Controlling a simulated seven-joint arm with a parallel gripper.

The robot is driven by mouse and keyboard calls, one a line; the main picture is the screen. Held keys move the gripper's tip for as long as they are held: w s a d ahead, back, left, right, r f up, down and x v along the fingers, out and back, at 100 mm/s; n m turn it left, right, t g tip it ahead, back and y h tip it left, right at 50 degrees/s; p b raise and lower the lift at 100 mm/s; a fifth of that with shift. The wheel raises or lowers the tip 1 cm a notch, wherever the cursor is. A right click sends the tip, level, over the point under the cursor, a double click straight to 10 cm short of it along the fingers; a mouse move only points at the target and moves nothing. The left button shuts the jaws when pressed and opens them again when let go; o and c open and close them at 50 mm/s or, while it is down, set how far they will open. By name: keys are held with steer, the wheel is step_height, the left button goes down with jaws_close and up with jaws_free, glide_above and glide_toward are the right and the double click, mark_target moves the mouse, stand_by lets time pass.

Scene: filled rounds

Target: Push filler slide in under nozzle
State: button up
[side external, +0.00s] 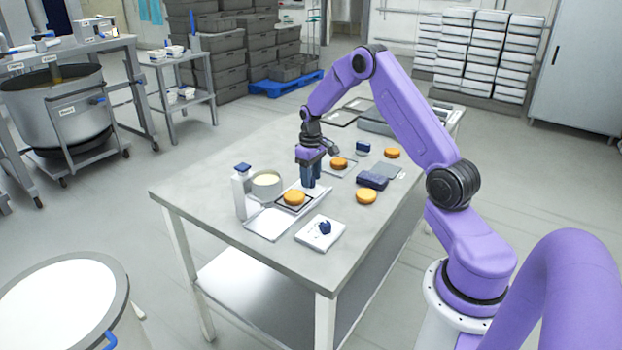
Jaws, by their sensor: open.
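My gripper (311,183) points down over the metal table, its dark blue fingers close to the right end of a pale flat track (270,224). It holds nothing that I can see; the finger gap is too small to make out. A dark square slide (280,205) sits on the track, just left of the fingers, with an orange-brown round (294,198) on it. I cannot tell whether the fingers touch the slide. Left of it stands a white filler post (239,198) with a blue top, beside a pot of cream (266,183). The nozzle itself is not distinct.
A white plate with a blue knob (325,228) lies in front of the track. Loose rounds (366,196) (392,153), a round on a small plate (339,163) and a dark blue block (372,180) lie to the right. The table's left part is clear.

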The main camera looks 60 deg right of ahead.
mark_target(296, 190)
steer(key=shift+f, duration=0.55)
jaws_close()
steer(key=a, duration=0.7)
steer(key=shift+a, duration=0.35)
jaws_free()
steer(key=shift+r, duration=0.1)
